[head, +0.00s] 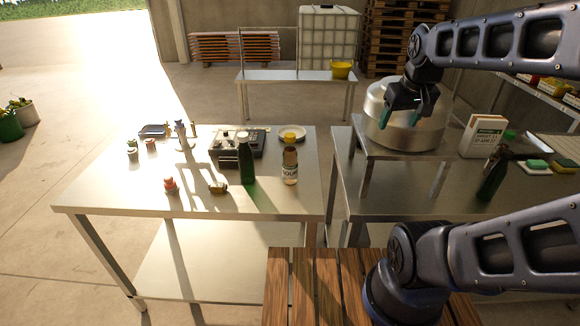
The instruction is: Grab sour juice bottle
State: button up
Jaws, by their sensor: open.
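The sour juice bottle (290,168) stands upright near the right edge of the left steel table (120,197). It has a pale label with dark letters that seem to read "SOUR", and a brownish upper part.
A dark appliance (226,150), a plate (291,133) and a small jar (218,188) are near the bottle. The steel pot (376,132) stands on a raised stand on the right table. The left table's front is mostly clear.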

jog(key=w+a+n+g, duration=0.1)
jog(key=w+a+n, duration=0.4)
jog(key=w+a, duration=0.2)
jog(key=n+g, duration=0.3)
jog(key=n, duration=0.8)
send_over(290, 135)
jog(key=f, duration=0.7)
jog(key=shift+w+a, duration=0.1)
jog(key=shift+w, duration=0.15)
jog(key=shift+a+f, duration=0.15)
jog(key=shift+f, duration=0.5)
notch_tip(290, 135, down, 4)
jog(key=shift+r, duration=0.25)
jog(key=shift+s+d+f, duration=0.1)
jog(key=shift+d+f, duration=0.05)
jog(key=shift+f, duration=1.45)
jog(key=shift+s+d+f, duration=0.1)
jog(key=shift+f, duration=1.45)
grip_shut()
